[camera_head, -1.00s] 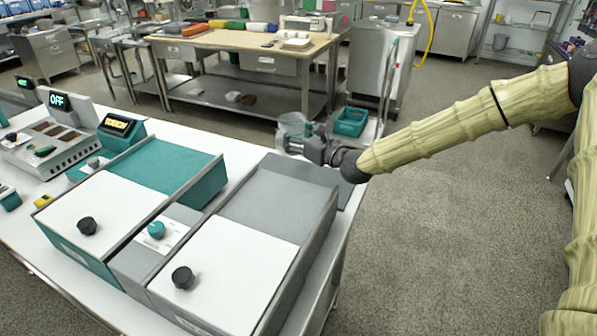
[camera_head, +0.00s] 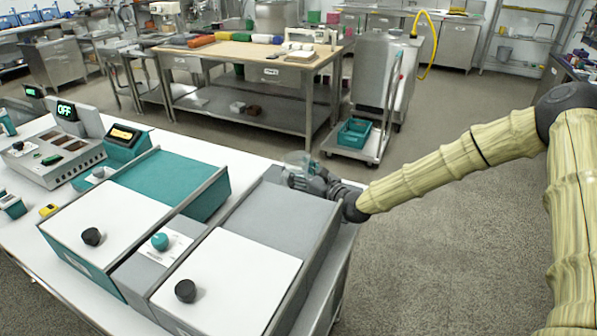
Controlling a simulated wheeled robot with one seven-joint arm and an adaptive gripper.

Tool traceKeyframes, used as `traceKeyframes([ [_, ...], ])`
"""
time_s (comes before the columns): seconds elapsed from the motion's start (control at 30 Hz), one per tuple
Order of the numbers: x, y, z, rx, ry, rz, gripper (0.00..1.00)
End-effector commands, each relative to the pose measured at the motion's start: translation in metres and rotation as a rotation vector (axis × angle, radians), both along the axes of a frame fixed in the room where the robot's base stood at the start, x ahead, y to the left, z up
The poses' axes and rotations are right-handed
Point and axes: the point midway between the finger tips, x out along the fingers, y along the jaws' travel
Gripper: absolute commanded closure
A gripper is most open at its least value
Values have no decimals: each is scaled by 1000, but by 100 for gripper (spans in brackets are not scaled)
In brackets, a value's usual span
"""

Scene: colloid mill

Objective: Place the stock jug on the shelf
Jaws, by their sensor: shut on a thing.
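The stock jug, a clear see-through vessel (camera_head: 297,160), is held at the end of my arm beyond the far end of the grey bench unit. My dark gripper (camera_head: 304,176) is shut on it from the right; the fingers are small and partly blend with the jug. The jug's base is hidden by the gripper and the unit, so I cannot tell whether it touches anything. Which shelf is meant is unclear; a lower steel shelf (camera_head: 215,101) lies under the wood-topped table, and wire shelving (camera_head: 508,46) stands at the back right.
The grey unit (camera_head: 285,208) and teal unit (camera_head: 168,180) with white lids fill the near bench. A cart with a teal bin (camera_head: 354,132) stands behind the gripper. A wood-topped table (camera_head: 270,54) is further back. Open floor (camera_head: 440,240) lies to the right.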

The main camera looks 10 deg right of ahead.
Motion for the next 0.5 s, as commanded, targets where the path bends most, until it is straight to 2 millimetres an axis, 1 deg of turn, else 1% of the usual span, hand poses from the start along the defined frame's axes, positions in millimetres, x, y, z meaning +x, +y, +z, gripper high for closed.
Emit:
traceKeyframes([
  [0.27, 0, 0, -3, 0, 0, 0, 66],
  [0.3, 0, 0, -2, 0, 0, 0, 27],
  [0.37, 0, 0, -2, 0, 0, 0, 16],
  [0.4, 0, 0, -2, 0, 0, 0, 12],
  [0.5, 0, 0, -2, 0, 0, 0, 12],
])
